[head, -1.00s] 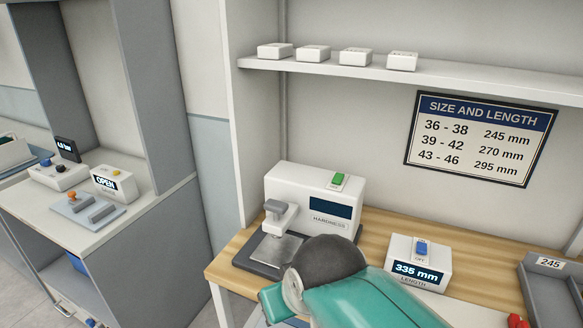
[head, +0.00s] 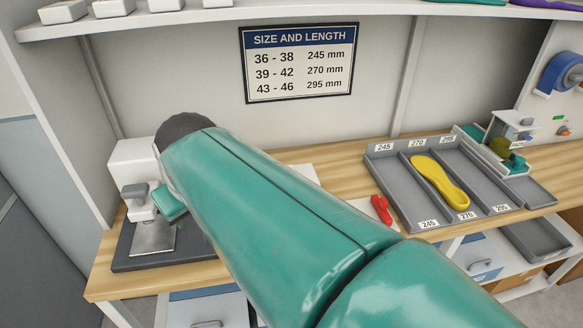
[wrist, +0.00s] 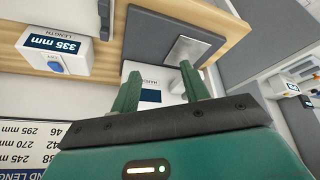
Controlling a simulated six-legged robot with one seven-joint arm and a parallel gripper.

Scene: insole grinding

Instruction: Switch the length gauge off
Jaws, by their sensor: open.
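The length gauge (wrist: 82,52) is a white box in the upper left of the wrist view. Its dark display (wrist: 55,44) is lit and reads 335 mm. A blue switch (wrist: 55,67) sits on the gauge. In the head view my teal arm hides most or all of the gauge. My gripper (wrist: 160,70) is open and empty, its two green fingers well apart. It is to the right of the gauge in the wrist view, in front of the hardness tester (wrist: 150,82), and apart from the gauge.
The hardness tester (head: 130,160) stands at the left end of the wooden bench (head: 300,156). A grey tray (head: 395,195) holds a yellow insole (head: 438,182). A red object (head: 381,208) lies left of the tray. A shelf (head: 220,16) runs above.

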